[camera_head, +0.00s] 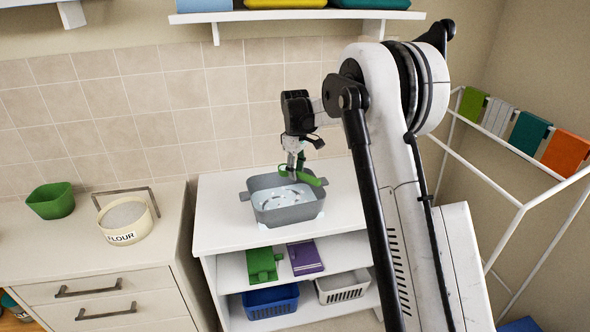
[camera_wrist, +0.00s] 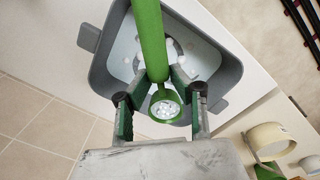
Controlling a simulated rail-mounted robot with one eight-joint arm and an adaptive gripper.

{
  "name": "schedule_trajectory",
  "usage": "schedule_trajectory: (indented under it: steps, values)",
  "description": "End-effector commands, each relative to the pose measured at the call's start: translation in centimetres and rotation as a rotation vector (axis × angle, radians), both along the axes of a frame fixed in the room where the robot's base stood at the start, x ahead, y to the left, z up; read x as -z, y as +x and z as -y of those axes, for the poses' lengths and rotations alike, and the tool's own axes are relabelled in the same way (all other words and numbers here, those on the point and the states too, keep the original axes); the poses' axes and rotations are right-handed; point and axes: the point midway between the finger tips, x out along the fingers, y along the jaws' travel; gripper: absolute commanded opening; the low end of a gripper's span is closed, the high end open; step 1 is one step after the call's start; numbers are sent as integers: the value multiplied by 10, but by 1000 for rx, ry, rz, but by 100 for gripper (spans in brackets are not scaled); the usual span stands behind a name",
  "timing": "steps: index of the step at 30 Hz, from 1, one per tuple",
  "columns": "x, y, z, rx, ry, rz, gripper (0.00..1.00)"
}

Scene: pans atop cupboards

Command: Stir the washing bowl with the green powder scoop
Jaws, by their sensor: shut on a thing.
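The grey washing bowl (camera_head: 286,215) stands on the white shelf unit's top, holding pale water with whitish foam. It also fills the upper part of the wrist view (camera_wrist: 100,68). My gripper (camera_head: 294,174) is over the bowl, pointing down. It is shut on the green powder scoop (camera_head: 312,180), which lies across near the bowl's far rim in the head view. In the wrist view the fingers (camera_wrist: 160,88) pinch the scoop's green handle (camera_wrist: 148,35). Its round end (camera_wrist: 165,108) shows whitish spots inside. I cannot tell whether the scoop touches the water.
A flour tub (camera_head: 126,222) and a green bowl (camera_head: 51,201) stand on the left counter. A white drying rack (camera_head: 520,207) stands right. The white top around the bowl is clear.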

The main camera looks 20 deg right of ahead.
Motion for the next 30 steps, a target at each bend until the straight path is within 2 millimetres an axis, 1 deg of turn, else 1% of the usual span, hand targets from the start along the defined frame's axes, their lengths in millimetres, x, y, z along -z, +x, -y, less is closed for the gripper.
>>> schedule_trajectory:
  steps: [30]
  values:
    - [69, 0, 0, 0, 0, 0, 0]
